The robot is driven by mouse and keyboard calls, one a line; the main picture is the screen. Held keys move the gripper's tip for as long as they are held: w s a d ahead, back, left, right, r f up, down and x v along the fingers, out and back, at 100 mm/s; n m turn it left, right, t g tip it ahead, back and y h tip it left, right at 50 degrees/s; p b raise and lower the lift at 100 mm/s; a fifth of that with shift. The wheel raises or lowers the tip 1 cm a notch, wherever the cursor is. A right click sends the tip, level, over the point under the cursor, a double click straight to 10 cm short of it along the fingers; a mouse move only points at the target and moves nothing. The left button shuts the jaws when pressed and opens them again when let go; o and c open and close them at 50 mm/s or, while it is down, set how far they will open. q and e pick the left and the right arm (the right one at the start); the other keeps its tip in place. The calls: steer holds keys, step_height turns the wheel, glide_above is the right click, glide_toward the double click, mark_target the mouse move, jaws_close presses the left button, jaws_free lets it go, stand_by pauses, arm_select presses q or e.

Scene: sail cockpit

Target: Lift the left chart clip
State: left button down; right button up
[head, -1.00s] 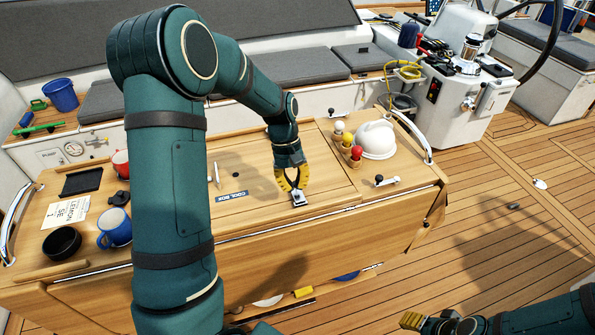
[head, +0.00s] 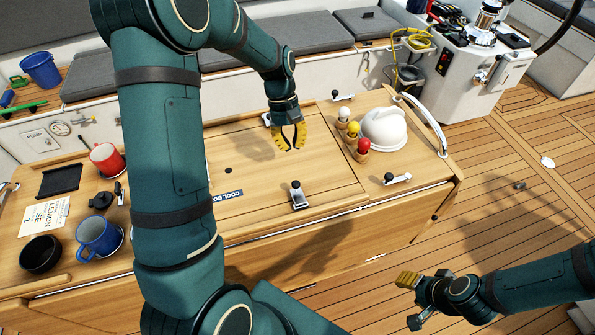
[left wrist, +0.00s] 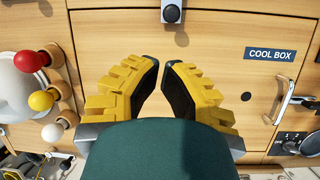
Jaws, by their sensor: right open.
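A small black-and-silver clip (head: 297,194) sits near the front edge of the wooden table top, right of the "COOL BOX" label. It also shows at the top edge of the left wrist view (left wrist: 172,12). Which one is the left chart clip, I cannot tell for sure. My left gripper (head: 291,148), with yellow fingers, is open and empty above the table, behind the front clip and apart from it. My right gripper (head: 411,299) is open and empty at the lower right, over the deck.
Red, yellow and white knobbed pegs (head: 353,130) and a white domed object (head: 384,129) stand right of my left gripper. Mugs (head: 98,235) and a black bowl (head: 40,254) stand at left. The table's middle is bare.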

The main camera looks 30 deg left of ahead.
mark_target(298, 192)
arm_select(q)
steer(key=x, duration=1)
stand_by(0.5)
